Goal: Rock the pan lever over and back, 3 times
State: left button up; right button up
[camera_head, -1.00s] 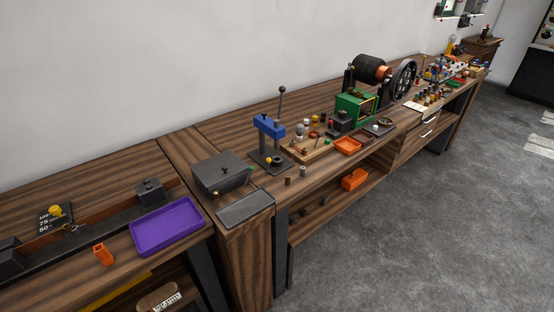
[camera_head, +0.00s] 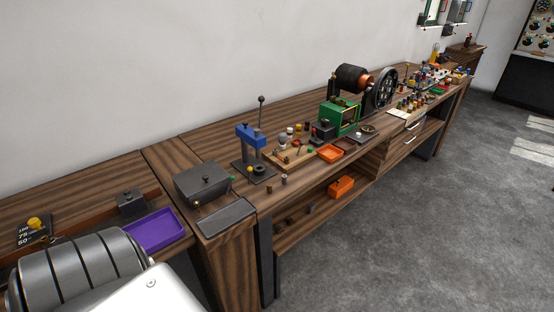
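A blue press-like stand (camera_head: 250,137) stands on a dark base on the wooden bench, with an upright dark lever with a ball knob (camera_head: 261,99) rising behind it. A grey box (camera_head: 202,183) with a small green knob on its right side sits to its left, with a flat grey pan (camera_head: 226,218) in front of it. I cannot tell for sure which part is the pan lever. Neither gripper is in view. Only a ribbed dark and white link of my own arm shows at the lower left.
A purple tray (camera_head: 158,231) lies at left, partly behind my arm. An orange tray (camera_head: 331,153), a green-framed machine (camera_head: 340,116) and a flywheel (camera_head: 381,89) stand farther right along the bench. The grey floor (camera_head: 420,230) in front is free.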

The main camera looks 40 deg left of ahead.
aim_at(232, 177)
jog(key=i, duration=3)
jog(key=u, duration=3.15)
